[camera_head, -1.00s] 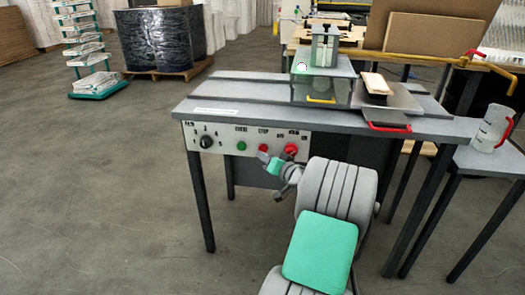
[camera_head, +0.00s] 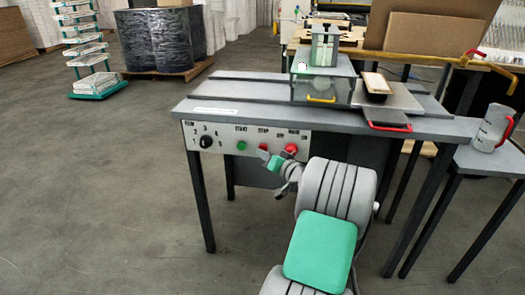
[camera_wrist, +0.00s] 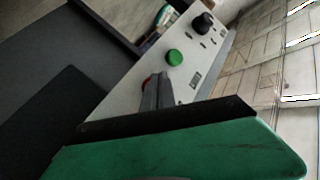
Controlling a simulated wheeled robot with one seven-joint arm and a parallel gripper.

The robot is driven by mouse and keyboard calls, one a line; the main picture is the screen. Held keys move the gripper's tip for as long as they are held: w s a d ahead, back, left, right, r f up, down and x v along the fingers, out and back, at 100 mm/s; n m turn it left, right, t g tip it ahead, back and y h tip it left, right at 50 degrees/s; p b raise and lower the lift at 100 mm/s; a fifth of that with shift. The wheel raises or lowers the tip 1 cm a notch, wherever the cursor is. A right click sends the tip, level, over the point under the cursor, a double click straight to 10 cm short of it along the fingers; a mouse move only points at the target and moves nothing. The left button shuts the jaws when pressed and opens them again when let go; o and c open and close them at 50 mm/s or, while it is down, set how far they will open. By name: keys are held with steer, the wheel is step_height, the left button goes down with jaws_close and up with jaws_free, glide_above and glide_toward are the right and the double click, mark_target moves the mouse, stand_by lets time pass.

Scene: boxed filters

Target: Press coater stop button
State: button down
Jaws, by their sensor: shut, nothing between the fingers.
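The coater's front panel (camera_head: 222,140) is pale, with a green start button (camera_head: 241,146) and a red stop button (camera_head: 263,148) beside it. My gripper (camera_head: 263,154) is shut and empty, its tips just below and in front of the stop button, partly covering it. In the wrist view, my gripper's grey fingers (camera_wrist: 157,94) reach to the panel, and only a sliver of the red button (camera_wrist: 146,82) shows beside them. The green button (camera_wrist: 174,57) is clear of the fingers. I cannot tell whether the tips touch the stop button.
A black knob (camera_head: 206,142) is left of the start button, and a larger red switch (camera_head: 291,149) is close right of my gripper. The coater's table (camera_head: 240,105) overhangs the panel. A side table with a grey jug (camera_head: 492,127) stands right.

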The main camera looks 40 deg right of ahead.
steer(key=shift+w+d, duration=0.3)
steer(key=shift+d, duration=0.15)
stand_by(0.6)
steer(key=shift+s+a, duration=0.55)
steer(key=shift+a, duration=0.2)
steer(key=s+a, duration=0.1)
steer(key=a, duration=0.1)
steer(key=s+a, duration=0.2)
stand_by(0.5)
stand_by(0.5)
